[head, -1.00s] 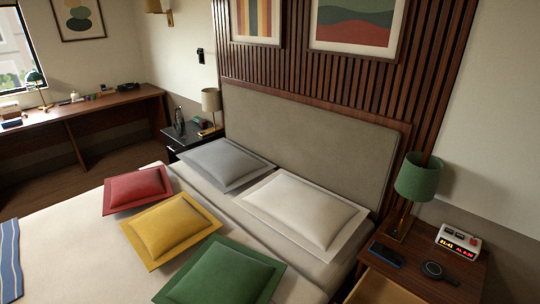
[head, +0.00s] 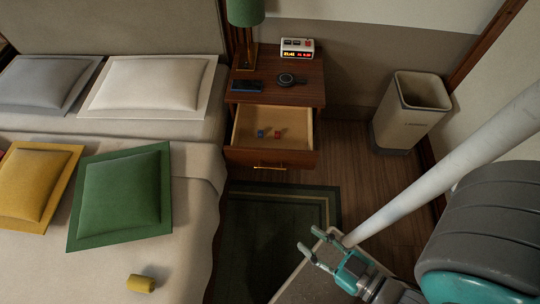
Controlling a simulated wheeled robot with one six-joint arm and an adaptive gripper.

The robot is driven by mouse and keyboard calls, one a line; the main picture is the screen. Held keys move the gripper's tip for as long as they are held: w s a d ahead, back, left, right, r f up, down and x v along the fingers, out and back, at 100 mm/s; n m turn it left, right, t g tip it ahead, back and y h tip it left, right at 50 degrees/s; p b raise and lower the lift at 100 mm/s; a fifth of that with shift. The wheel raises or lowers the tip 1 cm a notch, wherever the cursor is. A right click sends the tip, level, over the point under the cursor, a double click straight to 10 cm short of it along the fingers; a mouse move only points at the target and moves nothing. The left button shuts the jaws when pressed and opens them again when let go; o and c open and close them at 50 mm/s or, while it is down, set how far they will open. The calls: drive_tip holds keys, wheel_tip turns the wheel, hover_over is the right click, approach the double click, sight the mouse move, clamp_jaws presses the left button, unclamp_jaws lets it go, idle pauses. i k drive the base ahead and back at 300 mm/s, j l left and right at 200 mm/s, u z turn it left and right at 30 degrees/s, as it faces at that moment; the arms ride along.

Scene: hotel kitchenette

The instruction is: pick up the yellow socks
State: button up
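A small yellow roll (head: 141,284), which looks like the yellow socks, lies on the bed (head: 190,245) near its right edge, below the green cushion. My gripper (head: 309,240) is at the lower right of the head view, with its two fingers spread apart and nothing between them. It is well to the right of the yellow roll, apart from the bed.
A nightstand (head: 315,75) has its drawer (head: 290,160) open, with small blue and red items inside. A green cushion (head: 122,195) and a yellow cushion (head: 30,185) lie on the bed. A bin (head: 405,115) stands at the right. A dark green rug (head: 262,235) covers floor beside the bed.

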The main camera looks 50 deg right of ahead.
sight(142, 284)
drive_tip(key=u, duration=0.95)
